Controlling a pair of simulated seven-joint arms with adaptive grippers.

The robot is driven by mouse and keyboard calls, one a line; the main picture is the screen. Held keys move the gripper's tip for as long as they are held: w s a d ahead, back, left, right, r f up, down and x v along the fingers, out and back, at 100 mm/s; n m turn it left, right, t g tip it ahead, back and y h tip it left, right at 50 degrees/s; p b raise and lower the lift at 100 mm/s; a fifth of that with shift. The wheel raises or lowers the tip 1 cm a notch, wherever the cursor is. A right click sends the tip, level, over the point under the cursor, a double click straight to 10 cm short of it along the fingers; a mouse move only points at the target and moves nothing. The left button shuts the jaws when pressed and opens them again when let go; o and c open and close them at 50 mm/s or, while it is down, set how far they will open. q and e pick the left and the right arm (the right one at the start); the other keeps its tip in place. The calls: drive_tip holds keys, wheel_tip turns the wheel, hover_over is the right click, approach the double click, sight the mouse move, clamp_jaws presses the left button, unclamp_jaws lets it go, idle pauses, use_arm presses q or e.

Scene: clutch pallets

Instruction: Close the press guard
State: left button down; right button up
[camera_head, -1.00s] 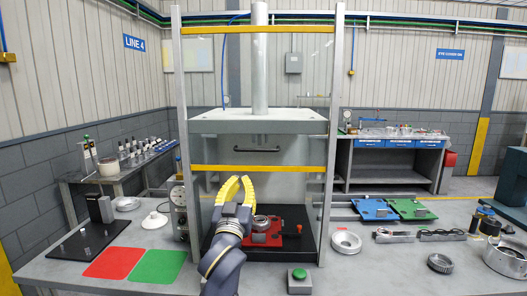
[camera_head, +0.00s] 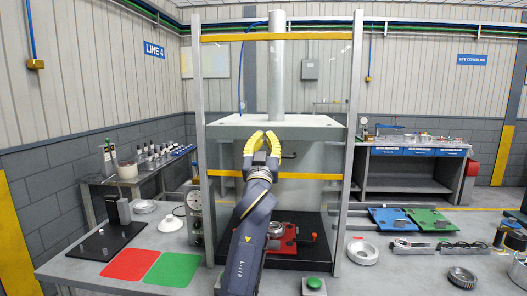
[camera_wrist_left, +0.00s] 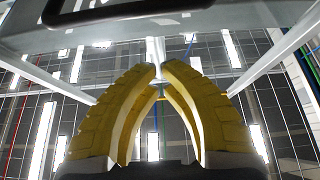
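The press guard (camera_head: 230,173) is a clear panel with a yellow lower bar, between two upright posts. Its lower bar hangs well above the press bed (camera_head: 300,261), leaving an opening beneath. A dark handle (camera_head: 289,156) sits on the panel above this bar, partly hidden by my left gripper. My left gripper (camera_head: 263,135) points upward in front of the guard, overlapping the handle's left part. Its yellow fingers curve inward with a narrow gap and nothing between them. In the left wrist view the handle (camera_wrist_left: 130,12) lies beyond the fingertips (camera_wrist_left: 160,66); contact is unclear. My right gripper is out of view.
A red fixture (camera_head: 288,246) with a metal ring (camera_head: 273,229) sits on the press bed. A green button (camera_head: 314,283) stands in front. Red (camera_head: 131,263) and green mats (camera_head: 166,268) lie left; blue (camera_head: 391,220) and green pallets (camera_head: 428,219) lie right.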

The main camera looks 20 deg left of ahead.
use_arm(q)
drive_tip(key=shift+w+a+f, duration=0.1)
drive_tip(key=shift+w+f, duration=0.35)
drive_tip(key=shift+f, duration=0.4)
drive_tip(key=shift+w+a+f, duration=0.1)
drive_tip(key=shift+w+f, duration=0.3)
drive_tip(key=shift+f, duration=0.45)
